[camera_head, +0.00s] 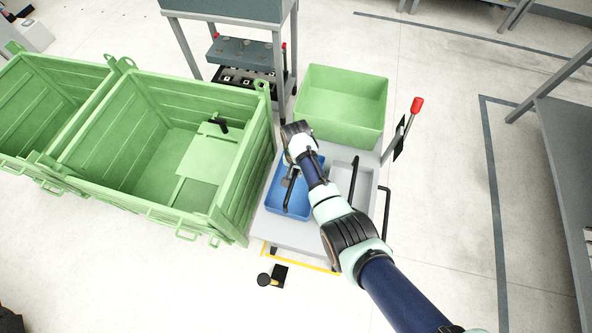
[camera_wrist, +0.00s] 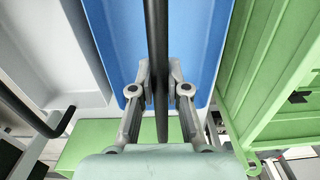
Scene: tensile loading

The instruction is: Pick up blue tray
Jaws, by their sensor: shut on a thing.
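The blue tray (camera_head: 281,206) sits on a light grey cart top, with a black bar handle (camera_head: 292,190) running lengthwise over it. My gripper (camera_head: 288,182) is over the tray and shut on the handle. In the wrist view, my gripper (camera_wrist: 159,92) has a finger on each side of the black handle (camera_wrist: 157,40), with the blue tray (camera_wrist: 195,45) below. My arm hides part of the tray in the head view. I cannot tell whether the tray is lifted off the cart.
A grey tray (camera_head: 340,178) with a black handle stands to the right on the cart (camera_head: 290,236). A green bin (camera_head: 342,105) is behind it. Large green crates (camera_head: 165,140) stand close on the left. A red-topped lever (camera_head: 416,105) rises at the right.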

